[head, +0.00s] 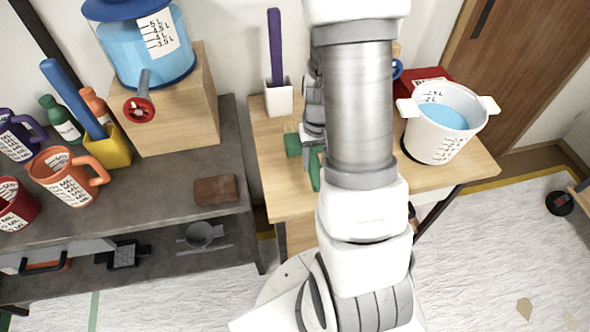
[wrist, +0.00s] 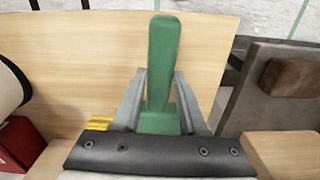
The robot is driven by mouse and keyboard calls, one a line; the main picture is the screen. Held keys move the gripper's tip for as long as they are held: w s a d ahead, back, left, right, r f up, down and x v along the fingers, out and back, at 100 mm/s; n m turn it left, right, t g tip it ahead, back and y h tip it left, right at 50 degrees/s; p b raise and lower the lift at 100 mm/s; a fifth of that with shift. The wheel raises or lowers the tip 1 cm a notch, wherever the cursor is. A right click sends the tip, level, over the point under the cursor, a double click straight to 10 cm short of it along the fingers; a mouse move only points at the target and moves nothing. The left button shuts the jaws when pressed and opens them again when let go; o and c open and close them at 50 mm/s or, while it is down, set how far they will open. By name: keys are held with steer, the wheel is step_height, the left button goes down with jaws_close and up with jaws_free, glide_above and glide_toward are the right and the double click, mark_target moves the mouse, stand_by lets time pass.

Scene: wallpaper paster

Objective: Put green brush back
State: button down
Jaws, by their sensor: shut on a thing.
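My gripper (wrist: 160,88) is shut on the green brush (wrist: 163,60), with its grey fingers on both sides of the green handle. The handle points away from the gripper over the light wooden table (wrist: 90,50). In the head view, green parts of the brush (head: 315,171) show at the left of my arm, over the table (head: 285,202). My arm hides much of the gripper and brush there. I cannot tell whether the brush touches the table. A white holder (head: 279,101) with a purple brush (head: 275,45) stands at the table's back left.
A white pot of blue liquid (head: 440,145) and a red box (head: 428,80) stand right of my arm. On the grey bench (head: 165,185) are a yellow holder (head: 114,151) with a blue brush (head: 68,92), mugs, bottles, a brown block (head: 215,190) and a blue dispenser (head: 125,60).

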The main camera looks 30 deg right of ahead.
steer(key=w+a+f, duration=0.3)
steer(key=shift+w+a, duration=0.2)
steer(key=shift+w, duration=0.1)
steer(key=shift+f, duration=1.85)
steer(key=shift+c, duration=2.2)
jaws_free()
steer(key=shift+f, duration=0.1)
step_height(320, 180, up, 17)
steer(key=p, duration=0.2)
steer(key=s+a+r+n+t, duration=0.2)
steer(key=s+a+r, duration=0.3)
steer(key=r, duration=0.4)
steer(key=s+a+r+n+t, duration=0.1)
steer(key=s+a+r+t, duration=0.2)
steer(key=s+a+r, duration=0.3)
step_height(320, 180, up, 4)
steer(key=shift+s+r+n+t, duration=0.1)
steer(key=shift+s+n+t, duration=0.25)
steer(key=shift+s, duration=0.6)
